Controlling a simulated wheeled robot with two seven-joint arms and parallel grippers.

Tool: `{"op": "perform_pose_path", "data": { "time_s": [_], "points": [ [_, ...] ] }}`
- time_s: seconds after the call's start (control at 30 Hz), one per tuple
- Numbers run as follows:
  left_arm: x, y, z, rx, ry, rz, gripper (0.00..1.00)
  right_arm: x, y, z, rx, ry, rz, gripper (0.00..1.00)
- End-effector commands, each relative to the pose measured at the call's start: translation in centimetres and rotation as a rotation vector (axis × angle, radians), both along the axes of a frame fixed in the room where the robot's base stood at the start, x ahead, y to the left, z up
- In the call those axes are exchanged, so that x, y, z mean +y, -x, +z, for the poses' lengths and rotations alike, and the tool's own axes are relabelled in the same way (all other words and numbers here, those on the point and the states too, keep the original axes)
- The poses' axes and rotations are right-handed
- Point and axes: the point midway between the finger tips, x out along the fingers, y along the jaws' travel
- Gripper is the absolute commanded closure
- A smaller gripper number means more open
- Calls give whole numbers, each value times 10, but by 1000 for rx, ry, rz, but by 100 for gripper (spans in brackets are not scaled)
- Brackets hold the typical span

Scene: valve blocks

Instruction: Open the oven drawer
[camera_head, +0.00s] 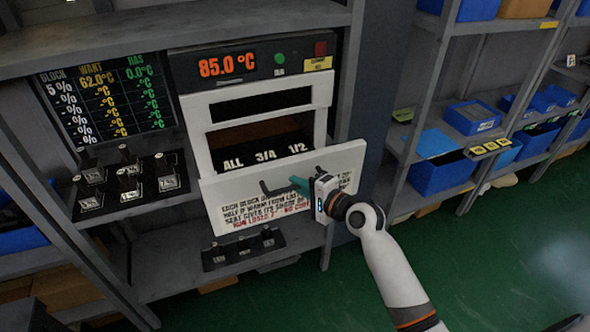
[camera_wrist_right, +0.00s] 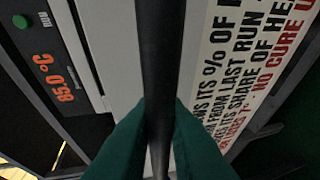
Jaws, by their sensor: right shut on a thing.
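The oven (camera_head: 250,62) sits in the shelf unit with a red 85.0 °C display; the display also shows in the right wrist view (camera_wrist_right: 57,78). Its drawer front (camera_head: 235,193) is a pale panel with printed text, standing out in front of the oven body. The drawer's dark bar handle (camera_head: 270,190) also runs down the middle of the right wrist view (camera_wrist_right: 162,60). My right gripper (camera_head: 300,185) is shut on this handle, with its green fingers (camera_wrist_right: 160,130) on either side of the bar. My left gripper is not in view.
A board (camera_head: 105,105) with a table of numbers stands left of the oven. Several valve blocks (camera_head: 130,185) sit on a shelf below it, and more sit on a lower strip (camera_head: 243,247). Blue bins (camera_head: 440,172) fill shelves at right. Green floor (camera_head: 480,260) is open at lower right.

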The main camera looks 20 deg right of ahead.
Motion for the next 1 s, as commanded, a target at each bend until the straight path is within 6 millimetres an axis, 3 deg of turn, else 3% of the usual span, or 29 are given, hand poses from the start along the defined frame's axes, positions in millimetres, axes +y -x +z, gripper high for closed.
{"op": "perform_pose_path", "data": {
  "time_s": [0.2,0.57,0.6,0.73,1.0],
  "points": [
    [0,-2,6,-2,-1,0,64,0,10,0,0,0,2,100],
    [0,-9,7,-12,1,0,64,0,11,0,-1,-1,2,100],
    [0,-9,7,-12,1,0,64,0,11,0,-1,-1,2,86],
    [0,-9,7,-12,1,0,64,0,10,0,-2,-1,1,66],
    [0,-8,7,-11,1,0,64,0,11,1,-2,-1,0,66]
  ]
}}
